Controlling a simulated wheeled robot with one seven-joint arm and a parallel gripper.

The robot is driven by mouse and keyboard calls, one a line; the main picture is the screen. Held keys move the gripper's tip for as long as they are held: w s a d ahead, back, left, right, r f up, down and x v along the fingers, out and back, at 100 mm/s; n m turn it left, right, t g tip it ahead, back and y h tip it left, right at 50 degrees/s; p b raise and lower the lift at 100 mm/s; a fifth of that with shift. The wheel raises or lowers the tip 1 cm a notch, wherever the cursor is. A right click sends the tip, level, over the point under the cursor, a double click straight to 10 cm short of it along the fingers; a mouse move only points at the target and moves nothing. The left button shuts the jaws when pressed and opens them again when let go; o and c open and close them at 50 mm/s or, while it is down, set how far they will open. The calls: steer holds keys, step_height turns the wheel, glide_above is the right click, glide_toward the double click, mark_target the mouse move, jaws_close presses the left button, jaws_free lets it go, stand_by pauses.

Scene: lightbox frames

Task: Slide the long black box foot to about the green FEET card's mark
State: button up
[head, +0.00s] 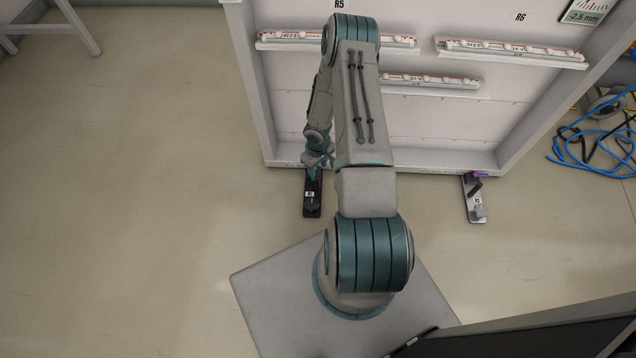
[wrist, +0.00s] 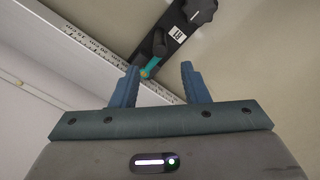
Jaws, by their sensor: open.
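The long black box foot (head: 311,203) lies on the floor at the lower left corner of the white frame, its far end by the frame's bottom edge. In the wrist view the foot (wrist: 182,38) shows a white label, a black knob, a dark lever and a teal piece at its frame end. My gripper (head: 317,162) is over the foot's far end, partly hidden by my arm. In the wrist view my gripper (wrist: 160,68) is open, its blue fingers apart with the teal end just beyond them. No card readable as the green FEET card shows.
A printed ruler strip (wrist: 85,45) runs along the frame's edge. A grey foot (head: 476,205) with a purple part is at the frame's right. A dark-bordered card (head: 585,12) reads "-2.5 mm". Blue cables (head: 600,150) lie far right.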

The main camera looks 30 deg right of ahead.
mark_target(318, 182)
step_height(318, 182, down, 11)
steer(key=b, duration=0.3)
steer(key=shift+f+b, duration=0.15)
steer(key=shift+b, duration=0.2)
